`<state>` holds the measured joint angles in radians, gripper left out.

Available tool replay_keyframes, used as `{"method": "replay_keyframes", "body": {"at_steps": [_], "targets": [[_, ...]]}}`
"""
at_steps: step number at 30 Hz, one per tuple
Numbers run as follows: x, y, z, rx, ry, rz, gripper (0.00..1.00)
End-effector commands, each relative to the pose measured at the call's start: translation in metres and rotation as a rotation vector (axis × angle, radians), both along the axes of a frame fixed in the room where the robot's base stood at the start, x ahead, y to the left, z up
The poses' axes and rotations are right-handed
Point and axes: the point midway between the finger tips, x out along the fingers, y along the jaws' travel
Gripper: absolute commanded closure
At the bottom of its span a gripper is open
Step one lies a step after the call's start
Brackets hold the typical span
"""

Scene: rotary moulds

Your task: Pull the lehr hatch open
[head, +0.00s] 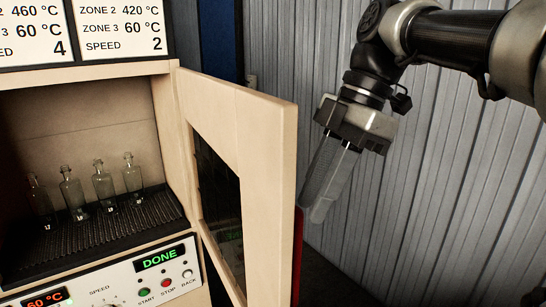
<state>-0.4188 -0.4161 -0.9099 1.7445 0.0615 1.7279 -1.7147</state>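The lehr hatch (262,130) is a cream door with a dark window, hinged on the right side of the lehr opening. It stands swung outward, and the chamber behind it is exposed. A red strip (298,255), perhaps its handle, shows at the door's outer edge. My gripper (316,212) points down just right of the door's free edge, with its fingertips near the top of the red strip. The two fingers look close together. I cannot tell whether they touch the strip or hold anything.
Several clear glass bottles (103,183) stand on a dark ribbed belt (95,238) inside the lehr. The control panel (150,268) below reads DONE. A corrugated grey wall (420,190) lies behind my arm. Dark floor shows at the lower right.

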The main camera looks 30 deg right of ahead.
Motion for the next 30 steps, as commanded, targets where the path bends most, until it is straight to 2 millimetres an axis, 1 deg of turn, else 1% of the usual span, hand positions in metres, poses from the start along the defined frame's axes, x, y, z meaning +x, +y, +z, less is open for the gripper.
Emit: {"method": "replay_keyframes", "body": {"at_steps": [1, 3, 6, 9, 13, 30], "targets": [[0.0, -0.004, 0.013, -0.001, -0.001, -0.002, 0.77], [-0.002, -0.009, 0.025, -0.001, 0.0, -0.001, 0.77], [-0.003, -0.014, 0.037, 0.0, -0.001, 0.0, 0.77], [-0.004, -0.017, 0.045, 0.0, 0.001, 0.0, 0.77], [-0.005, -0.019, 0.048, 0.001, 0.0, -0.001, 0.77], [-0.005, -0.019, 0.048, 0.001, 0.0, 0.0, 0.77]]}}
